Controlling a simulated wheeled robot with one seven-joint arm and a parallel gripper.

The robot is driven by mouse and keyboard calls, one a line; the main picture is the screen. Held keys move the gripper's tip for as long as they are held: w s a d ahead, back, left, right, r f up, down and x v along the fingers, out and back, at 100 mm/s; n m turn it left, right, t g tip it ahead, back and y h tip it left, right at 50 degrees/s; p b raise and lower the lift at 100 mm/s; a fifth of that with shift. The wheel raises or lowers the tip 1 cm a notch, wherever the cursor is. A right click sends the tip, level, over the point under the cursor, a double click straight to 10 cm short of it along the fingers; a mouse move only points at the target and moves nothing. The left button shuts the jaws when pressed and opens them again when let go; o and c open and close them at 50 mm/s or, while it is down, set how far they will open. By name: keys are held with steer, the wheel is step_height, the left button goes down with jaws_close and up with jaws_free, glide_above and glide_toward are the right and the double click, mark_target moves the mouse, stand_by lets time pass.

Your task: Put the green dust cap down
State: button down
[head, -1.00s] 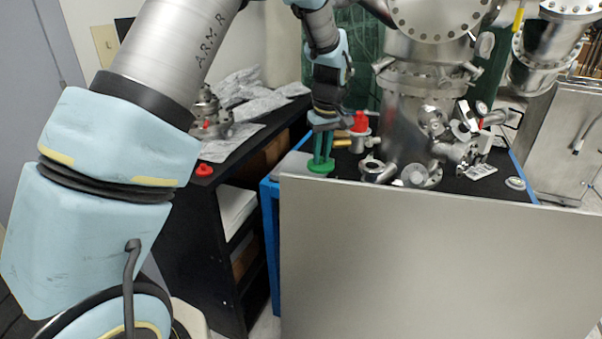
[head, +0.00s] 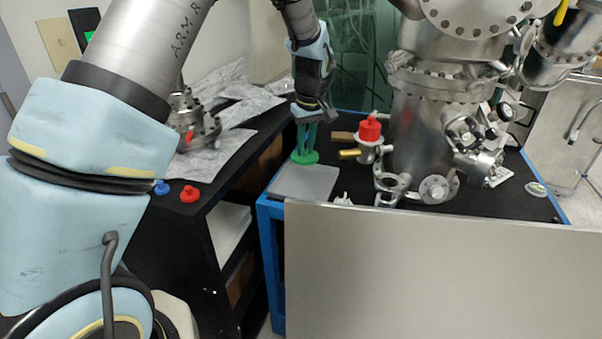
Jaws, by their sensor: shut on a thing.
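The green dust cap (head: 305,158) is at the lower end of my gripper (head: 306,142), near the left side of the black bench top. My gripper points down and is shut on the cap. The cap appears over the back edge of a flat grey plate (head: 305,183) at the bench's left front corner. I cannot tell whether the cap touches a surface or hangs just above it.
A small metal valve with a red cap (head: 369,129) stands to the right, near the large steel chamber (head: 420,125). A grey panel (head: 420,270) fronts the bench. Blue (head: 162,187) and red (head: 189,194) caps lie on the left black shelf. Most of the grey plate is bare.

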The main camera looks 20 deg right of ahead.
step_height(320, 180, down, 8)
steer(key=shift+f+p, duration=0.2)
steer(key=shift+p, duration=0.7)
steer(key=shift+f, duration=0.2)
steer(key=c, duration=0.8)
jaws_free()
steer(key=shift+r, duration=0.1)
